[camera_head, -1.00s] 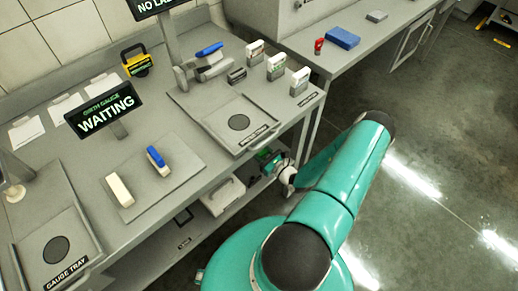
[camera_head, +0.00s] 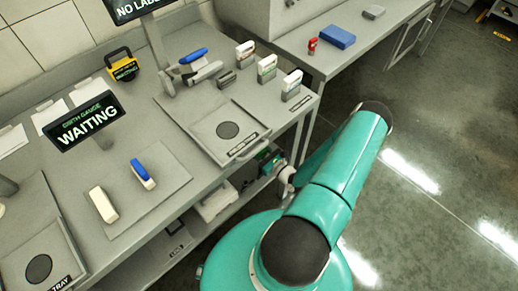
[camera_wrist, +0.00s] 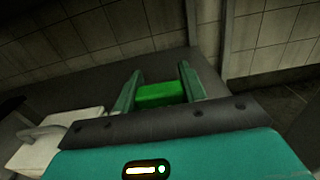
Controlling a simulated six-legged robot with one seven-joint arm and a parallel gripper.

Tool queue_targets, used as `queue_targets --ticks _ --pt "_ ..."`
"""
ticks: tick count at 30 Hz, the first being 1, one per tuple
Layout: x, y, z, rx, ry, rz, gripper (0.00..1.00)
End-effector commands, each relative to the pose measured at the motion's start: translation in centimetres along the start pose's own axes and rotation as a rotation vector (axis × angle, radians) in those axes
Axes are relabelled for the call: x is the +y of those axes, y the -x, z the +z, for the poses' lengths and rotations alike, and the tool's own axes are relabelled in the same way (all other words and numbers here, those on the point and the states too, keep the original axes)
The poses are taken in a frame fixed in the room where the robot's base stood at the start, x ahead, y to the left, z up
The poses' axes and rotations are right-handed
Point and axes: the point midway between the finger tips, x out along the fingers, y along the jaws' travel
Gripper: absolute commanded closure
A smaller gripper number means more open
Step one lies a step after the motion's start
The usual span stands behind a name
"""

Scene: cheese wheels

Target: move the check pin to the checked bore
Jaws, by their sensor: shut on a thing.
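My gripper (camera_wrist: 160,90) is shut on a bright green block (camera_wrist: 160,95), held between its two dark green fingers in the wrist view. In the head view the gripper (camera_head: 267,160) is small, low at the bench's front edge beside the lower shelf. I cannot tell whether the green block is the check pin. A round dark spot (camera_head: 228,130) lies in the right tray on the bench, and another round dark spot (camera_head: 39,268) lies in the front left tray. I cannot tell whether either is the checked bore.
A "GIRTH GAUGE WAITING" sign (camera_head: 88,122) stands on the bench. A white block (camera_head: 103,205) and a blue-topped block (camera_head: 143,174) lie on a flat plate. Several upright blocks stand at the back right. A white box (camera_head: 216,201) sits on the lower shelf. Floor at right is clear.

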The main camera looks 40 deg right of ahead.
Motion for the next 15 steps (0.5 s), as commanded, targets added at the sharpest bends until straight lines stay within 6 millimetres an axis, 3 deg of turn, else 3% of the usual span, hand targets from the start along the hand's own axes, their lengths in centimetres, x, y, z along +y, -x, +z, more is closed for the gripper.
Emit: queue_targets --ticks 15 --pt "0.0 0.0 -4.2 0.001 -0.002 0.001 0.81"
